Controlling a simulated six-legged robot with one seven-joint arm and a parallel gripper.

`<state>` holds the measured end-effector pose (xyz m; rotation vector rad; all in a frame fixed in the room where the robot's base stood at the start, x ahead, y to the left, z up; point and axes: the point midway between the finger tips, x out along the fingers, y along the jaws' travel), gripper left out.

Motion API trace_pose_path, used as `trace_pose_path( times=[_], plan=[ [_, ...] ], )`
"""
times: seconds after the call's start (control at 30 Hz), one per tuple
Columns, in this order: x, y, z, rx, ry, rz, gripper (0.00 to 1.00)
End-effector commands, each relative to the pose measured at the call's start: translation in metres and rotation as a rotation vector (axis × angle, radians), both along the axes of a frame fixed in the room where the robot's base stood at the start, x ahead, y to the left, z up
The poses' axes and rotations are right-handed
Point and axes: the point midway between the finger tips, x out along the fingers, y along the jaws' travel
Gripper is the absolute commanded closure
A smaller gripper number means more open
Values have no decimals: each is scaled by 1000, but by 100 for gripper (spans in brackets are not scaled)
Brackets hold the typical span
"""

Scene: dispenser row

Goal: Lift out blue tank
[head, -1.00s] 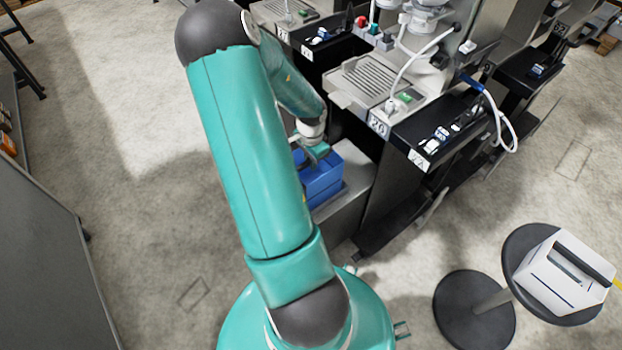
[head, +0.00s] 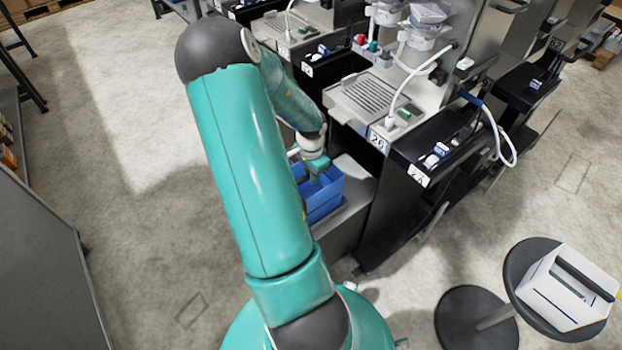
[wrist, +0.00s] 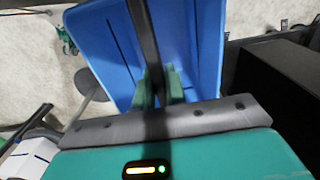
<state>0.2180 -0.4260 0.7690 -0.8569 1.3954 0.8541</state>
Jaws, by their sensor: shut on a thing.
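The blue tank (head: 322,196) is an open-topped box at the grey bay below the counter labelled 26, partly hidden behind my arm in the head view. In the wrist view the blue tank (wrist: 205,50) fills the upper middle, with a dark bar crossing it. My gripper (wrist: 160,85) shows green fingers shut on that bar, at the tank. In the head view my gripper (head: 318,166) is right over the tank's top. The tank's underside and its contact with the bay floor are hidden.
Dispenser counters with drip trays (head: 365,95) and a hose (head: 403,85) stand above and right of the bay. A round stool (head: 520,265) carrying a white box (head: 568,288) is at lower right. A grey cabinet (head: 45,250) stands at left. The floor between is open.

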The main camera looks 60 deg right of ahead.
Motion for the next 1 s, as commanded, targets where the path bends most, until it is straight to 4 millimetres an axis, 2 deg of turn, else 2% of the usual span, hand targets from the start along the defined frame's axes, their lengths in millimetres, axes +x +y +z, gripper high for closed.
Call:
trace_pose_path(
  times=[0.17,0.27,0.8,1.0],
  plan=[
    [1,0,24,-2,-2,1,100],
    [1,0,45,-4,-4,3,100],
    [1,-1,204,-5,-4,2,100],
    [0,0,248,-2,-2,1,100]
  ],
)
